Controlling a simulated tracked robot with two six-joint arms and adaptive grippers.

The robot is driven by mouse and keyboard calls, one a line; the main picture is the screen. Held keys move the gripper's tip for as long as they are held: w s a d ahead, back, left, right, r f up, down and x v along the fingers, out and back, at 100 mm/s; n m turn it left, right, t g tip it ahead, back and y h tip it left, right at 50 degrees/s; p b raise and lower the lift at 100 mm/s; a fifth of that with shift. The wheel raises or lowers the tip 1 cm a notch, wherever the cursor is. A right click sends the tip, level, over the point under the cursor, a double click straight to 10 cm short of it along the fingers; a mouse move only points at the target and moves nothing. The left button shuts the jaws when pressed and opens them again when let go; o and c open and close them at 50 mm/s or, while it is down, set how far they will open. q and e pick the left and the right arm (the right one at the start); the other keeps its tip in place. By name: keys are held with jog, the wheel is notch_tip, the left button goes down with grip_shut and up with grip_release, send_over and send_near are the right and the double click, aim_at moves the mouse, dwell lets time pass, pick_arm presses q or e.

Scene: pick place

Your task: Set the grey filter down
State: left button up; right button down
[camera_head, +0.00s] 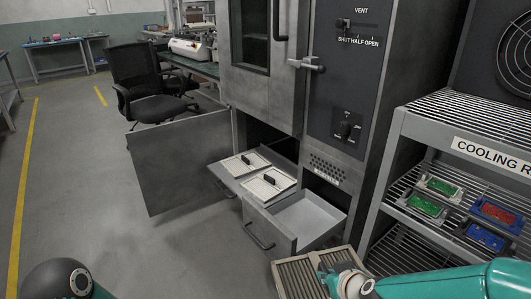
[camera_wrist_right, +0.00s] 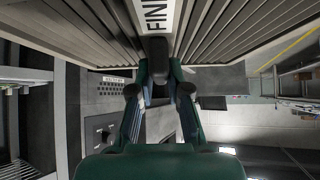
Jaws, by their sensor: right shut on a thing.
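The grey filter (camera_head: 300,277) is a slatted, light-framed panel at the bottom of the head view, in front of the open drawer. My right gripper (camera_head: 343,279) is over its right part. In the right wrist view the filter's slats (camera_wrist_right: 90,25) fill the top, with a partly hidden white label (camera_wrist_right: 158,15) at the middle. There my right gripper (camera_wrist_right: 158,78) is shut on the filter at its middle; the grip point itself is mostly hidden by the fingers. The filter seems held clear of the floor. My left gripper is not in view.
An empty open drawer (camera_head: 309,219) sticks out of the grey cabinet. Left of it, a pulled-out tray holds two pale panels (camera_head: 269,183) with black handles. An open door (camera_head: 180,163) stands left. A cooling rack (camera_head: 452,137) with coloured parts stands right. Floor at left is clear.

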jog(key=shift+d+f+m+h+b, duration=0.15)
jog(key=shift+d+m+h+b, duration=0.4)
jog(key=shift+d+m, duration=0.25)
jog(key=d, duration=0.1)
jog(key=s+d+f+m+h, duration=0.1)
jog(key=shift+s+d, duration=0.2)
jog(key=shift+d, duration=0.1)
notch_tip(320, 180, up, 21)
jog(key=s+p, duration=0.1)
jog(key=p, duration=2.8)
jog(key=shift+s+f, duration=0.2)
jog(key=shift+s, duration=0.2)
jog(key=shift+d, duration=0.1)
